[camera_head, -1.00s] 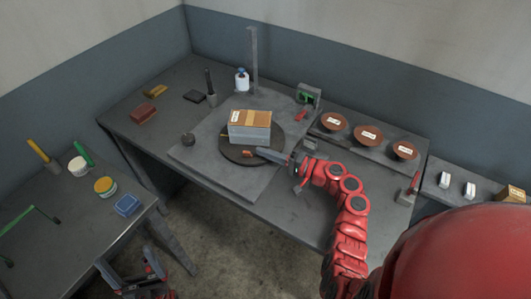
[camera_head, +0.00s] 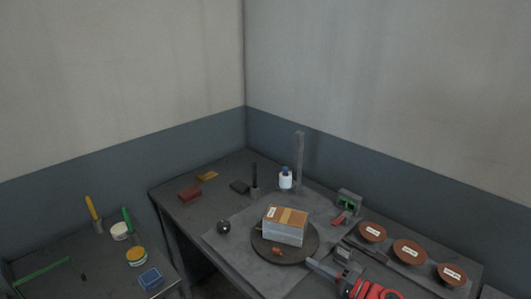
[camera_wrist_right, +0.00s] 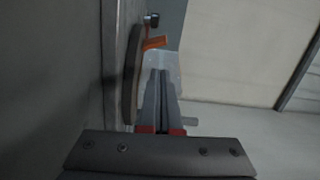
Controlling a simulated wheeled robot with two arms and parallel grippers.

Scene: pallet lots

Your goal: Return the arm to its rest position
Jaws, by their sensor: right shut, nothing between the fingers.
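My right arm comes in at the bottom of the head view. Its gripper (camera_head: 310,263) is low at the front right edge of the round dark turntable (camera_head: 262,250). In the right wrist view its two grey fingers (camera_wrist_right: 162,78) lie together, with nothing seen between them. A pale box with a brown top and a white label (camera_head: 284,225) stands on the turntable, apart from the gripper. My left gripper is out of view.
A post (camera_head: 299,160), a white bottle (camera_head: 286,180) and a green device (camera_head: 349,202) stand behind. Labelled brown discs (camera_head: 409,252) sit at the right. A dark ball (camera_head: 223,227) lies left of the turntable. A side table holds a blue box (camera_head: 150,279).

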